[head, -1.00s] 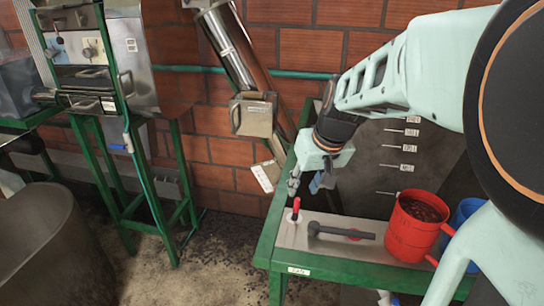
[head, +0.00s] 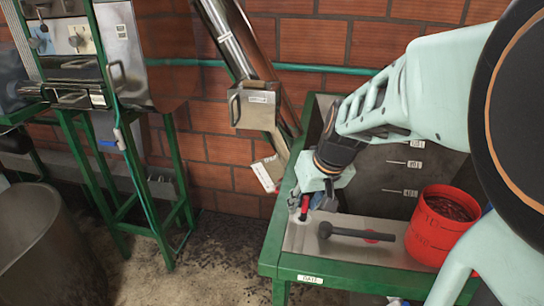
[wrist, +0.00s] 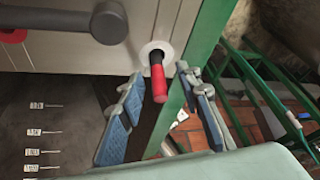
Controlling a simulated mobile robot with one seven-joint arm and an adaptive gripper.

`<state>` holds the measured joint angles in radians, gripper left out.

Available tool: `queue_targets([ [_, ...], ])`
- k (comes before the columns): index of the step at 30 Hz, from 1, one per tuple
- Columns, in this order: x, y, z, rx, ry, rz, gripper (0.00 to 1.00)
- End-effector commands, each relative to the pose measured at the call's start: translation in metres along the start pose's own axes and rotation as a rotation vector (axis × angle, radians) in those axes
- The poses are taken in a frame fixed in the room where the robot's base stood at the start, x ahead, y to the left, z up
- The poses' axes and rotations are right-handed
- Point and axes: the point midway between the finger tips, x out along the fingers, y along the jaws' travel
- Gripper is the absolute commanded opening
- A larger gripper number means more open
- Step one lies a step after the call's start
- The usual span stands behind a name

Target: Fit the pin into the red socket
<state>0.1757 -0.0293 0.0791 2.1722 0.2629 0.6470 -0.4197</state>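The pin (head: 305,207) has a red grip with a dark part below it. It stands upright in a pale round ring near the left end of the metal bench top. In the wrist view the pin (wrist: 159,84) lies between the two blue finger pads. My gripper (wrist: 161,88) is open around it, with gaps showing on both sides. In the head view my gripper (head: 312,196) is low over the pin and partly hides it. The red socket (head: 372,239) is a red round on the bench top, partly covered by a dark mallet. Part of it shows in the wrist view (wrist: 13,35).
The dark mallet (head: 345,233) lies across the bench top between pin and socket. A red measuring bucket (head: 437,235) of dark red contents stands to the right. A green bench frame (head: 276,235) edges the top. A metal chute (head: 258,107) leans behind.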

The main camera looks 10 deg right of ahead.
Motion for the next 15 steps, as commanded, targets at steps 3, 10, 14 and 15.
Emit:
queue_targets([
  [3, -0.001, 0.0001, -0.0004, 0.0, 0.0, 0.0, 0.29],
  [10, -0.001, 0.0002, -0.0004, 0.001, 0.0, 0.0, 0.04],
  [14, -0.0009, 0.0002, -0.0004, 0.001, 0.0, 0.0, 0.0],
  [15, -0.0009, 0.0002, -0.0005, 0.001, 0.0, 0.0, 0.0],
])
